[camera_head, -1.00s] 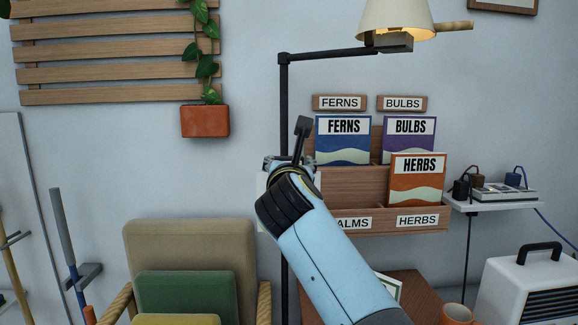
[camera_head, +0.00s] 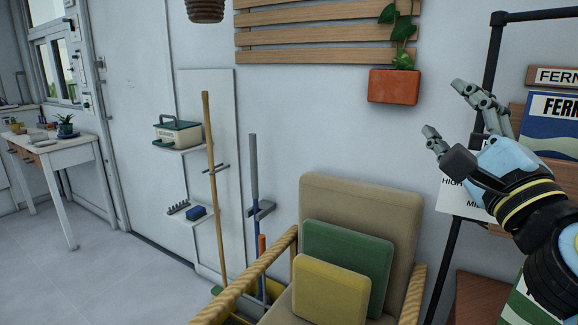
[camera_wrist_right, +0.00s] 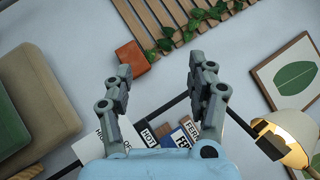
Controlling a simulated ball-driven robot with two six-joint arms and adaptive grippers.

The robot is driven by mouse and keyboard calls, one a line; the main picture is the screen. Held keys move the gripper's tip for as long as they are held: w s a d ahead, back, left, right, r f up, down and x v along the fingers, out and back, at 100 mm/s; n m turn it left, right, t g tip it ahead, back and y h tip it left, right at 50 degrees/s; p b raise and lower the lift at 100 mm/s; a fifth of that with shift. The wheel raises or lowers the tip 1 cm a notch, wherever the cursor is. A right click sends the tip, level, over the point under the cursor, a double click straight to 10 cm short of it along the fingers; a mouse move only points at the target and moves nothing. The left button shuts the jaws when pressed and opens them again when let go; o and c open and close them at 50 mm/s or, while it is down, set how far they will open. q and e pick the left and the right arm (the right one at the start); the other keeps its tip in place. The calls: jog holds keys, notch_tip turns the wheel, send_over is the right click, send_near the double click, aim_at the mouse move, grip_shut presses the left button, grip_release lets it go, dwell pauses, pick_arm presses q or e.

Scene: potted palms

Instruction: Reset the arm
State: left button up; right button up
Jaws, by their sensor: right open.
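My right gripper (camera_head: 448,115) is at the right of the head view, in front of the black lamp stand and the wall. Its fingers are spread and nothing is between them. The right wrist view also shows both fingers apart (camera_wrist_right: 160,85), with wall, slats and an orange planter beyond them. My blue right arm comes in from the right edge. My left gripper is not in either view.
A tan armchair (camera_head: 357,210) with green and yellow cushions stands below the gripper. An orange planter (camera_head: 393,87) hangs left of it. A blue ferns packet (camera_head: 551,125) sits in the rack behind my arm. A lamp (camera_wrist_right: 290,140) shows in the wrist view. Floor at left is clear.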

jog(key=s+a+f+n+g+y, duration=0.2)
jog(key=s+a+f+n+g, duration=0.25)
jog(key=f+n, duration=0.35)
jog(key=s+a+f+n+g+y, duration=0.3)
jog(key=s+f+n+g, duration=0.25)
jog(key=f+n, duration=0.35)
jog(key=s+d+f+n+g+h, duration=0.2)
jog(key=s+d+f+g+h, duration=0.3)
jog(key=s, duration=0.4)
jog(key=s+d+f+n+g+h, duration=0.3)
jog(key=s+d+f+g, duration=0.2)
jog(key=s+d+f, duration=0.4)
jog(key=s+f, duration=0.1)
jog(key=f, duration=1.1)
jog(key=s+d+f, duration=0.1)
jog(key=f, duration=1.2)
jog(key=s+f+g+b, duration=0.1)
jog(key=s+f+g, duration=0.1)
jog(key=s+f, duration=1.4)
jog(key=shift+s+d+m, duration=0.3)
jog(key=shift+s+m, duration=0.1)
jog(key=shift+s, duration=0.45)
jog(key=shift+f, duration=0.1)
